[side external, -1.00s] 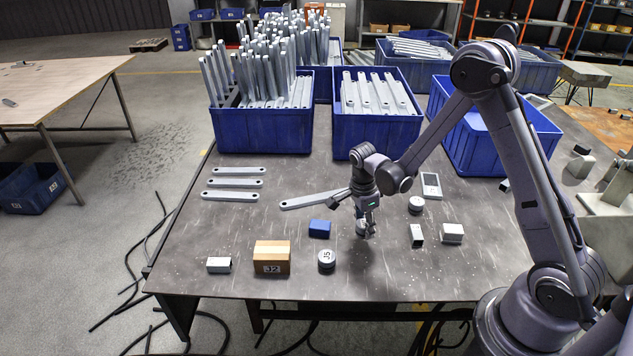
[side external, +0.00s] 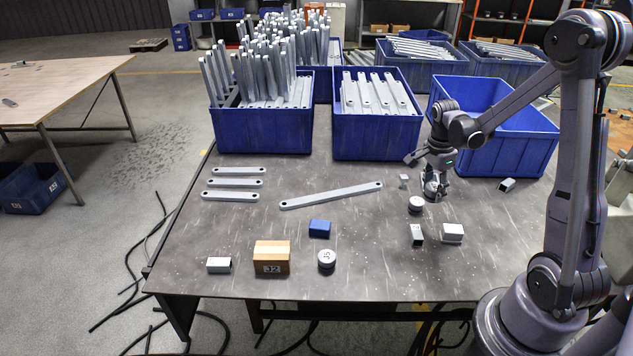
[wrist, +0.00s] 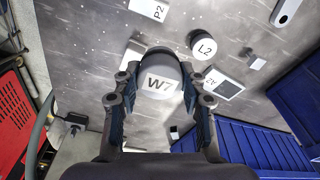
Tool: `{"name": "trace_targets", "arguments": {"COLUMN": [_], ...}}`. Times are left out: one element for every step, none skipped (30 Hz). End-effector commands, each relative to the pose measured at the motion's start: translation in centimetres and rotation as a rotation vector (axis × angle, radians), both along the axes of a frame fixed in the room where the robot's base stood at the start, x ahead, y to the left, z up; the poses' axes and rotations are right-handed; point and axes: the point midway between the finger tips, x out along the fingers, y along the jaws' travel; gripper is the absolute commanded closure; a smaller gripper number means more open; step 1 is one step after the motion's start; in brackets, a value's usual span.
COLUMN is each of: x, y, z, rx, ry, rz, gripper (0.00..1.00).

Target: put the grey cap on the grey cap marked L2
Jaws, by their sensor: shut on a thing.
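My gripper (side external: 433,190) is shut on a grey cap with a white top marked W7, which shows between the fingers in the wrist view (wrist: 160,82). In the side view the held cap is mostly hidden by the fingers. The grey cap marked L2 (wrist: 204,47) stands on the table in the wrist view, just beyond the held cap and to its right. In the side view the L2 cap (side external: 415,205) is just left of and in front of my gripper. The two caps look apart.
A blue bin (side external: 505,155) stands behind my gripper. Another cap marked J5 (side external: 326,260) is farther left.

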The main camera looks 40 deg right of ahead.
Motion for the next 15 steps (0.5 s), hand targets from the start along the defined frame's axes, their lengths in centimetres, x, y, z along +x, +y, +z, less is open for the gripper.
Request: {"name": "trace_targets", "arguments": {"x": [-0.7, -1.0, -1.5, -1.9, -2.2, -2.7, -3.0, -3.3, -3.7, -3.9, -4.1, -4.2, -4.1, -4.0, -3.6], "y": [-2.0, -3.0, -4.2, -5.1, -5.9, -6.9, -7.5, -8.1, -8.7, -9.1, -9.4, -9.6, -9.8, -9.8, -9.8], "z": [0.5, 0.7, 1.0, 1.3, 1.5, 1.7, 1.9, 2.1, 2.3, 2.4, 2.5, 2.5, 2.5, 2.4, 2.2], "rx": [0.0, 0.0, 0.0, 0.0, -0.001, -0.002, -0.002, -0.001, -0.001, -0.002, -0.002, -0.002, -0.002, -0.002, -0.002], "ry": [-0.001, -0.001, -0.001, -0.001, -0.001, -0.001, -0.001, 0.0, 0.0, 0.0, 0.0, 0.0, 0.0, 0.0, 0.0], "rz": [-0.016, -0.018, -0.022, -0.025, -0.027, -0.03, -0.03, -0.033, -0.033, -0.035, -0.035, -0.034, -0.033, -0.032, -0.031], "gripper": [0.93, 0.93, 0.93, 0.93, 0.93, 0.93, 0.93, 0.93, 0.93, 0.93, 0.93, 0.93, 0.93, 0.93, 0.93]}}
